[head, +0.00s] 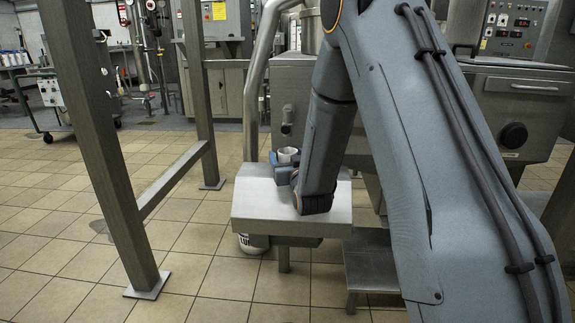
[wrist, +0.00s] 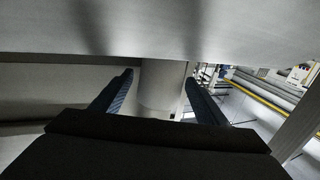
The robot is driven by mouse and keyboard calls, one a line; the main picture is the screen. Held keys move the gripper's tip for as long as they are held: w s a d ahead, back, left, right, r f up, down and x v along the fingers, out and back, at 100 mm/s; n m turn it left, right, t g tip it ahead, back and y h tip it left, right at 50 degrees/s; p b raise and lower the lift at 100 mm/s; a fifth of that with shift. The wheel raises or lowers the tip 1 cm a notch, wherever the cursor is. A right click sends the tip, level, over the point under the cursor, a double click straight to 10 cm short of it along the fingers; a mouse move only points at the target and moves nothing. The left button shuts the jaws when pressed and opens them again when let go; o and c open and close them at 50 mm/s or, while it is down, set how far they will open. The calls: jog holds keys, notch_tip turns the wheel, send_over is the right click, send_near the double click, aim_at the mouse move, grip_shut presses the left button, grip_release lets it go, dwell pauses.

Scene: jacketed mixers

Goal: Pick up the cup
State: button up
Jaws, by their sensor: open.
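In the wrist view a pale cylinder, which looks like the cup (wrist: 162,88), stands between the two dark blue fingers of my gripper (wrist: 160,79). The fingers are open, one on each side of it. A narrow gap shows on the right side; contact on the left cannot be told. The cup's end meets the grey metal surface at the top of the wrist view.
The metal housing (head: 262,205) lies under my gripper. A white bucket (head: 252,244) stands on the floor below it. A steel frame post (head: 105,150) stands to the left, and a vertical pipe (head: 251,105) rises behind. Control cabinets (head: 515,105) stand at right.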

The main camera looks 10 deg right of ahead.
jog(key=shift+c, duration=0.4)
jog(key=c, duration=0.8)
jog(key=shift+s+r, duration=0.1)
